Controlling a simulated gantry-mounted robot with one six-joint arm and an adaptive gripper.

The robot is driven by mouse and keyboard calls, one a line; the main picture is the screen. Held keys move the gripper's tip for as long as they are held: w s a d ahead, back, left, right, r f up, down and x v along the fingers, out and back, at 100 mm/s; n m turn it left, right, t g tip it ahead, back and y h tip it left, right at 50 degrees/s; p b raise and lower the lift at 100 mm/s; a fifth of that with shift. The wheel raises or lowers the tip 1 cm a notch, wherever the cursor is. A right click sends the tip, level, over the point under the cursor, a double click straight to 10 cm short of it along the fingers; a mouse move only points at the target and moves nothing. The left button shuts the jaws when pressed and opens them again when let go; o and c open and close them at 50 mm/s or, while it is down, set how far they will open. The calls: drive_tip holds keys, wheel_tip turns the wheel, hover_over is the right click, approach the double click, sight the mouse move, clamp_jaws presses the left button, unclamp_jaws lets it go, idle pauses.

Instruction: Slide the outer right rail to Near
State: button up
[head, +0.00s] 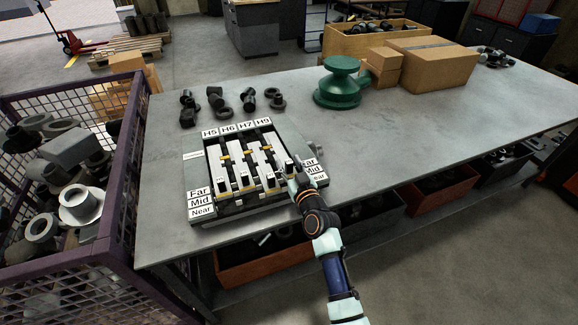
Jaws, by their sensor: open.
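A grey fixture (240,212) stands on the table, with several light rails running front to back inside its frame. Plates along its back read H5, H6, H7 and H9. The outer right rail (279,157) lies below the H9 plate, and its front part is close to my arm. Its exact position is hard to tell. Far, Mid and Near labels stand in a column on the left side (201,202) and on the right side (314,169). My gripper (291,174) is at the fixture's front right, small and partly hidden by my wrist. It is open, and contact with the rail cannot be made out.
Several dark fittings (249,101) lie behind the fixture. A green flanged part (341,84) and cardboard boxes (432,63) stand at the back. A purple mesh crate (122,185) of metal parts is beside the table's left edge.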

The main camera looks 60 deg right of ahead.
drive_tip(key=shift+w+d, duration=0.2)
drive_tip(key=shift+w, duration=0.05)
drive_tip(key=shift+c, duration=0.3)
clamp_jaws()
drive_tip(key=v, duration=0.4)
drive_tip(key=shift+d+r, duration=0.1)
drive_tip(key=shift+o, duration=0.3)
unclamp_jaws()
